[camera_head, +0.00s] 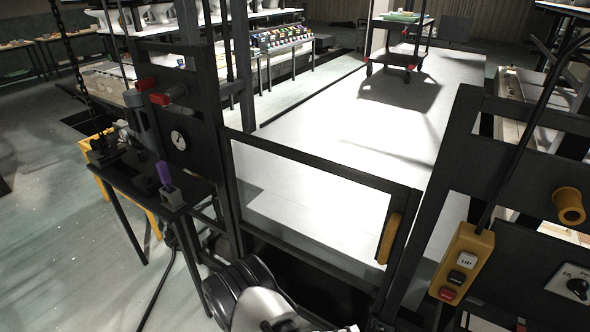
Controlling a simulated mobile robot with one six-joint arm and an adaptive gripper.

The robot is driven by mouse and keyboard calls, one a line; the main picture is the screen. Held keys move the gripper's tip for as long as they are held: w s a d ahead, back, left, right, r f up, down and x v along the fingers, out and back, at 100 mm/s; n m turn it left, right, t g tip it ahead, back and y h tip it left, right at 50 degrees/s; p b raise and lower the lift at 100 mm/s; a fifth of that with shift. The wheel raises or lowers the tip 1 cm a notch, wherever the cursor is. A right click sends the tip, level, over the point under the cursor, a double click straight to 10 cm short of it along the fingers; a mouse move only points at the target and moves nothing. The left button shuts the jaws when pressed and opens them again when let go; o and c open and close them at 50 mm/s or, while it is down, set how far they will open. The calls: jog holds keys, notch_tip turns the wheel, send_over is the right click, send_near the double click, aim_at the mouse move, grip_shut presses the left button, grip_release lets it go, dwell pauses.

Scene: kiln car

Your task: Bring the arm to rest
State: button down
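My arm shows at the bottom centre of the head view as a rounded white and black link (262,305). The rest of the arm runs out of the bottom of the picture. My gripper is not visible, so its fingers and anything in them cannot be seen. The arm link is in front of a dark-framed gate with a clear panel (305,200), near its lower left. The gate has a yellow handle (389,238) at its right end and stands across the opening.
A yellow pendant with buttons (462,262) hangs at the right. A dark post with a gauge (178,140) and a small stand with a purple-handled lever (166,178) are at the left. Beyond the gate, pale floor runs clear to a wheeled cart (396,54).

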jog(key=s+d+r+m+g+y, duration=0.15)
jog(key=r+g+y, duration=0.25)
jog(key=r, duration=0.6)
jog(key=s+d+r+m+g+y, duration=0.1)
jog(key=s+r+m+g+y, duration=0.2)
jog(key=r, duration=0.8)
jog(key=s+a+r+t+y, duration=0.1)
jog(key=s+r+t+y, duration=0.2)
jog(key=r, duration=0.4)
jog(key=s+a+r+n+t+y, duration=0.1)
jog(key=s+a+r+t+y, duration=0.1)
jog(key=s+r+t+y, duration=0.2)
jog(key=s+r+y, duration=0.2)
jog(key=s+r, duration=0.1)
jog(key=shift+s+a+r, duration=0.2)
jog(key=shift+a, duration=0.05)
